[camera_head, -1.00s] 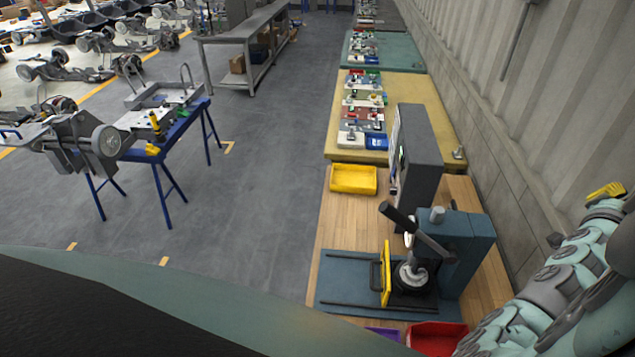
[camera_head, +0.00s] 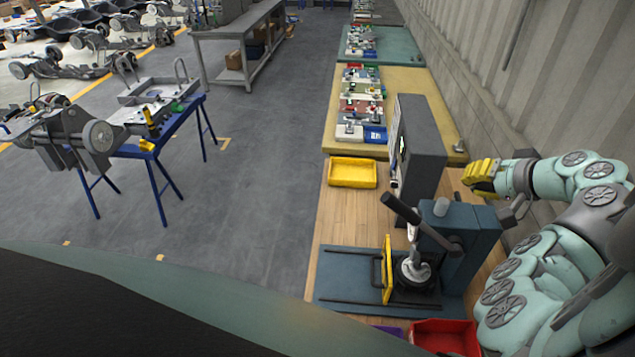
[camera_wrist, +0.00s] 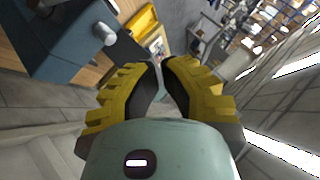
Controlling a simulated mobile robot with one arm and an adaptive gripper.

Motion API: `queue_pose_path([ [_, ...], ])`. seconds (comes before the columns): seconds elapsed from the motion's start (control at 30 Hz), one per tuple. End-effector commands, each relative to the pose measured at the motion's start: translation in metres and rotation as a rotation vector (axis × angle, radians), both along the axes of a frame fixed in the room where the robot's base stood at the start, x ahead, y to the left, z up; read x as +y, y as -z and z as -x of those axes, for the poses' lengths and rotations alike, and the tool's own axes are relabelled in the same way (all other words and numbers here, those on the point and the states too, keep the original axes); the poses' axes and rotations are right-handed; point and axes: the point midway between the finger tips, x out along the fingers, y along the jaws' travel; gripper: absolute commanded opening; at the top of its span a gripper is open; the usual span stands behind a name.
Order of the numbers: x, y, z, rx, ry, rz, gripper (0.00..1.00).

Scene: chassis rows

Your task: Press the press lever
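The press (camera_head: 478,237) is a blue-grey block on a dark blue base plate on the wooden bench. Its press lever (camera_head: 420,222) is a dark bar with a thick grip, slanting up to the left from a pivot on the press. My gripper (camera_head: 478,176), with yellow fingers, is in the air behind and right of the press, near the wall, apart from the lever. In the wrist view the press body (camera_wrist: 70,38) is at upper left, and the lever is not clearly seen. The fingertips (camera_wrist: 160,66) are close together there; whether they touch is unclear. I see nothing held.
A dark grey upright panel (camera_head: 420,145) stands behind the press. A yellow bin (camera_head: 352,172) is left of it, and a red bin (camera_head: 447,338) is in front of the press. A yellow guard (camera_head: 387,268) stands on the base plate. The wall (camera_head: 500,110) is close on the right.

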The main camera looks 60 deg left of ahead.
Motion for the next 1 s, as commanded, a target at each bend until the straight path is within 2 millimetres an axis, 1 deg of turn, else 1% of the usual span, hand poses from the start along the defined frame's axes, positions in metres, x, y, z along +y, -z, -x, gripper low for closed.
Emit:
queue_pose_path([
  [0.1,0.001,0.000,0.013,0.026,-0.068,0.011,0.00],
  [0.2,0.002,-0.001,0.018,0.036,-0.095,0.016,0.00],
  [0.57,0.002,-0.001,0.019,0.038,-0.101,0.017,0.00],
  [0.73,0.008,0.008,0.020,0.038,-0.101,0.015,0.00],
  [1.0,0.033,0.030,0.021,0.036,-0.105,0.014,0.00],
])
